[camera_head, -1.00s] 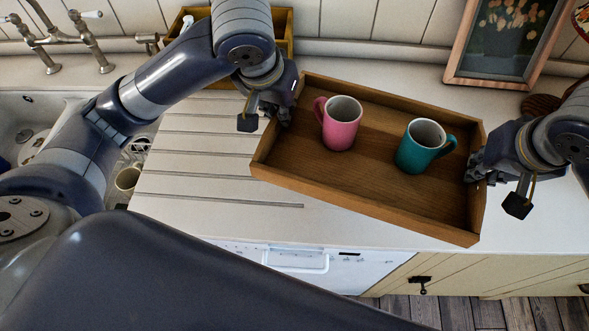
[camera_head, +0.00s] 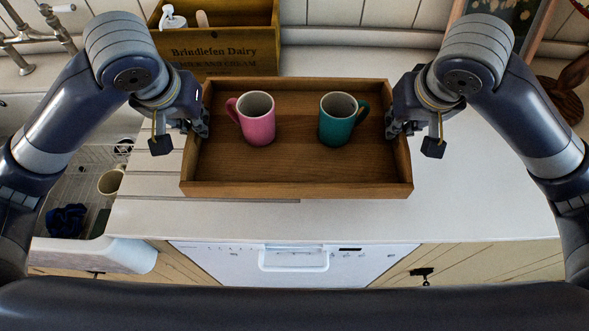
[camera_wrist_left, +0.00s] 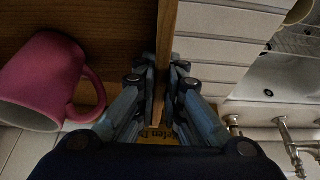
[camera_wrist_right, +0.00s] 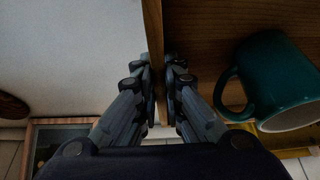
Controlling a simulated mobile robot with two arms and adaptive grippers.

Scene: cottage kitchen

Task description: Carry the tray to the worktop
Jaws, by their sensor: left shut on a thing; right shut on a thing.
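The wooden tray (camera_head: 300,190) is level in the head view, over the white worktop (camera_head: 330,222); I cannot tell whether it touches it. A pink mug (camera_head: 257,122) and a teal mug (camera_head: 338,122) stand upright in it. My left gripper (camera_head: 200,122) is shut on the tray's left wall, seen between its fingers in the left wrist view (camera_wrist_left: 166,80). My right gripper (camera_head: 392,125) is shut on the right wall, also between its fingers in the right wrist view (camera_wrist_right: 160,80). The fingertips inside the tray are partly hidden in the head view.
A wooden dairy crate (camera_head: 222,50) stands behind the tray at the back left. A sink with a dish rack (camera_head: 85,185) is at the left. A picture frame (camera_head: 535,25) and a dark wooden object (camera_head: 562,95) are at the back right. Worktop right of the tray is clear.

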